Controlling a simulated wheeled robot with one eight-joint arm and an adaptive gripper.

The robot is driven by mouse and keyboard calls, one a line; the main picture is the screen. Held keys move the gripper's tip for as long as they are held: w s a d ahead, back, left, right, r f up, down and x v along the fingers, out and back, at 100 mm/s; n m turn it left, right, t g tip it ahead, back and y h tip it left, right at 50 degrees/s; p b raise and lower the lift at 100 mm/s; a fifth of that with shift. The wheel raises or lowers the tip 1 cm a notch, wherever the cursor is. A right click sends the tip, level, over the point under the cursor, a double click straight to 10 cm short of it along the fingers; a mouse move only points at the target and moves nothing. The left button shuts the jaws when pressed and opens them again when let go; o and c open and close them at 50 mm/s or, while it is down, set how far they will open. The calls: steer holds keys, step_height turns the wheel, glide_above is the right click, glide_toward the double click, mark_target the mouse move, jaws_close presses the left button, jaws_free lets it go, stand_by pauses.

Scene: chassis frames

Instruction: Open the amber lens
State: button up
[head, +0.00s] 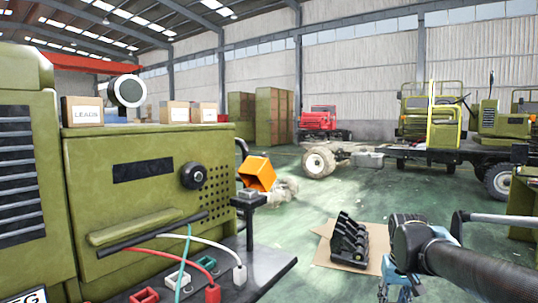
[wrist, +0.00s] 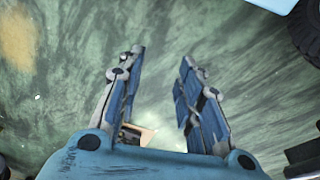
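An orange, box-shaped piece, which looks like the amber lens (head: 258,174), sits tilted at the right end of the green cabinet, just above a small dark stand. I cannot tell from here how it is hinged or fixed. My gripper (head: 398,288) is low at the right of the head view, well apart from the orange piece. In the wrist view my gripper (wrist: 160,62) has its two blue fingers spread apart with nothing between them, above the green floor. The orange piece does not show clearly in the wrist view.
The green cabinet (head: 145,195) fills the left, with a knob (head: 193,175) and red, white and teal leads at its front. A black rack (head: 350,240) lies on cardboard (head: 322,252) on the floor. Open floor lies between the cabinet and the cardboard. Vehicles stand behind.

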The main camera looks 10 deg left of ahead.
steer(key=shift+o, duration=1.3)
steer(key=shift+s+r, duration=0.1)
steer(key=shift+r, duration=0.05)
steer(key=w+a+r+n+g+y, duration=0.1)
steer(key=w+a+r+n, duration=0.45)
steer(key=r, duration=0.55)
steer(key=w+a+r+n+y, duration=0.1)
steer(key=w+a+r+n, duration=0.4)
steer(key=r, duration=0.7)
steer(key=w+a+r+n+g+y, duration=0.1)
steer(key=w+a+r+n, duration=0.5)
steer(key=r, duration=0.5)
step_height(320, 180, up, 19)
steer(key=n+g+y, duration=0.1)
steer(key=n+g, duration=0.2)
steer(key=n, duration=1.2)
glide_above(266, 155)
steer(key=w+d, duration=0.6)
steer(key=x, duration=1.6)
steer(key=shift+s+a+f, duration=0.2)
steer(key=shift+s+a, duration=0.05)
steer(key=shift+c, duration=0.5)
jaws_close()
